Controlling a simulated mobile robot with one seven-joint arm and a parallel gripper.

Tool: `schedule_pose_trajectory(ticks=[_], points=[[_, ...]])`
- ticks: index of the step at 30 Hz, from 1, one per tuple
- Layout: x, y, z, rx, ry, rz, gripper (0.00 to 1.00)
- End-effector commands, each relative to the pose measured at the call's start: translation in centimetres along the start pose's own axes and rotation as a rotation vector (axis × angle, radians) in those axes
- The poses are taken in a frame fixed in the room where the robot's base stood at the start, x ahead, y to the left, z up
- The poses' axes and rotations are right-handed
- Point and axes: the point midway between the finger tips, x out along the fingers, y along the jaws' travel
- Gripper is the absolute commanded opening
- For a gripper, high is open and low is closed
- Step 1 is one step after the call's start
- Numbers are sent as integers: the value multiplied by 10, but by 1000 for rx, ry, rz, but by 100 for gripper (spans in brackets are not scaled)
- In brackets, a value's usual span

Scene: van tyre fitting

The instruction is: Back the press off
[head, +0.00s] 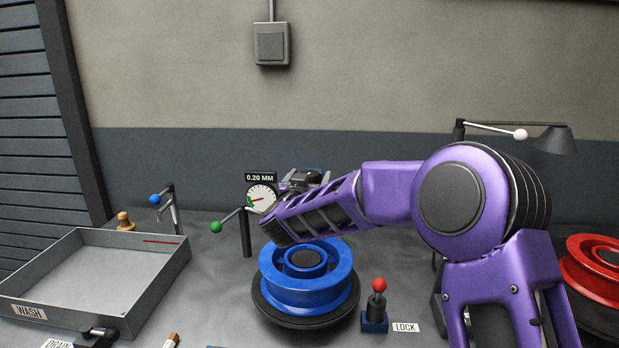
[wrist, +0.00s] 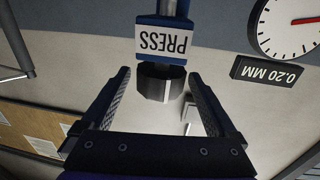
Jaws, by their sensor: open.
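The press shows in the wrist view as a blue block with an upside-down PRESS label (wrist: 163,42) on a metal rod. A dark round part (wrist: 160,88) sits just beyond the label, between my two fingers. My gripper (wrist: 158,75) is open, with one finger on each side of that dark part and gaps visible. In the head view my forearm hides most of the press and gripper. The blue wheel (head: 306,292) lies on a dark round base below my arm. The dial gauge (head: 261,196) reads 0.20 MM and also shows in the wrist view (wrist: 291,22).
A wash tray (head: 182,262) stands at the left. A red-knobbed lever (head: 378,285) with a LOCK label stands right of the blue wheel. A green-knobbed lever (head: 217,227) stands by the gauge, and a blue-knobbed one (head: 156,200) farther left. A red wheel (head: 597,255) is far right.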

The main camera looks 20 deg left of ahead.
Motion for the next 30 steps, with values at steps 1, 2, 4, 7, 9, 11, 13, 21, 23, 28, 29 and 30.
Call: schedule_pose_trajectory(ticks=[1,2,4,7,9,11,13,21,23,28,29,30], points=[[0,0,0,0,0,0,94],[0,0,0,0,-1,0,94],[-1,0,0,0,-1,0,94],[-7,-1,0,-2,-1,-2,94],[-16,-2,0,-2,-1,-3,94],[-26,-1,0,-2,0,-3,94],[-42,-2,-1,-3,1,-4,94],[-110,-2,-1,-2,1,-4,94],[-123,-1,-1,-2,2,-3,94],[-155,-1,-1,-1,1,-3,94],[-159,-1,-1,0,1,-3,94],[-163,-1,0,0,0,-2,94]])
